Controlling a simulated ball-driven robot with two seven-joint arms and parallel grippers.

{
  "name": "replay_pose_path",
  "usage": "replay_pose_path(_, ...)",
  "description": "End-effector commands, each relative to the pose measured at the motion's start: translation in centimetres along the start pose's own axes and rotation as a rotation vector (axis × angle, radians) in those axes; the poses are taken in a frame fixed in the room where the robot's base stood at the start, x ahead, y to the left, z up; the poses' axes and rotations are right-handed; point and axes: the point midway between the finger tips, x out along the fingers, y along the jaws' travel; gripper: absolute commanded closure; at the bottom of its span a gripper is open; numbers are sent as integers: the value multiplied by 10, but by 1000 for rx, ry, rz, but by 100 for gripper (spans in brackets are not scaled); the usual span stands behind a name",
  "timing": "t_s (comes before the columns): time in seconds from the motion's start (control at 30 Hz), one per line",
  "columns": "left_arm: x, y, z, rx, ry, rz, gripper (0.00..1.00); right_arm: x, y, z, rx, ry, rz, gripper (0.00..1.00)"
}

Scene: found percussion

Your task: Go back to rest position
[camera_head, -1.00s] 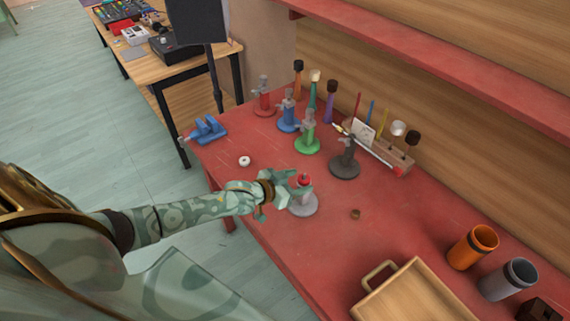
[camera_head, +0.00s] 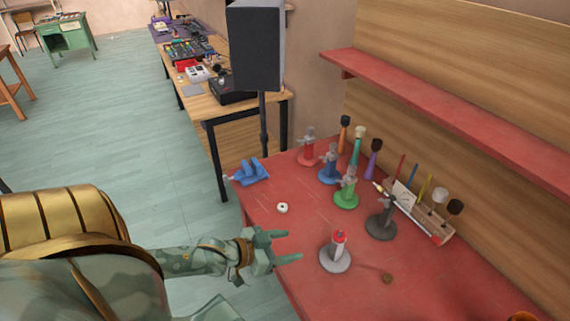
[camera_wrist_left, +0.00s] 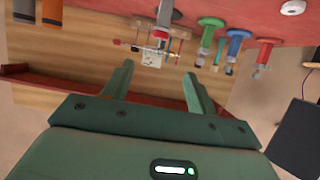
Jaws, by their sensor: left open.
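My left gripper (camera_head: 284,246) is open and empty at the near-left edge of the red table (camera_head: 310,225) in the head view. Its two fingers also show in the left wrist view (camera_wrist_left: 155,88), with nothing between them. A grey round stand with a red-topped post (camera_head: 336,254) stands upright just right of the fingertips, apart from them. My right gripper is in neither view.
Red (camera_head: 308,150), blue (camera_head: 329,167), green (camera_head: 347,190) and dark grey (camera_head: 382,222) stands are farther back. A white ring (camera_head: 282,208) and blue clamp (camera_head: 249,173) lie left. A red shelf (camera_head: 450,110) overhangs the back. A black speaker (camera_head: 255,45) stands beyond.

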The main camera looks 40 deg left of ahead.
Motion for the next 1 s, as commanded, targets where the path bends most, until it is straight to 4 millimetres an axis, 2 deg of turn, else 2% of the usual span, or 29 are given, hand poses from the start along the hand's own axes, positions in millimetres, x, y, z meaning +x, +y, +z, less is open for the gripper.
replay_pose_path(0.47,0,-1,2,35,-8,-3,42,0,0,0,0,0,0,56)
replay_pose_path(0.57,-3,-20,32,122,-90,-44,42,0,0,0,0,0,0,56)
replay_pose_path(0.67,-13,-47,97,190,-232,-115,42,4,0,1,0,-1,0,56)
replay_pose_path(0.7,-18,-56,132,208,-302,-145,42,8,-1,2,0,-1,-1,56)
replay_pose_path(0.77,-28,-64,188,226,-411,-183,42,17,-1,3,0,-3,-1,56)
replay_pose_path(0.8,-36,-64,225,232,-485,-202,42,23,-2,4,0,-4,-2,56)
replay_pose_path(0.87,-50,-59,280,231,-594,-218,42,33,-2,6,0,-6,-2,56)
replay_pose_path(0.9,-59,-51,315,227,-665,-222,42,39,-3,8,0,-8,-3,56)
replay_pose_path(0.97,-74,-32,366,213,-770,-217,42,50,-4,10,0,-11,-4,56)
replay_pose_path(1.0,-84,-15,398,197,-835,-207,42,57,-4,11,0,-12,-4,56)
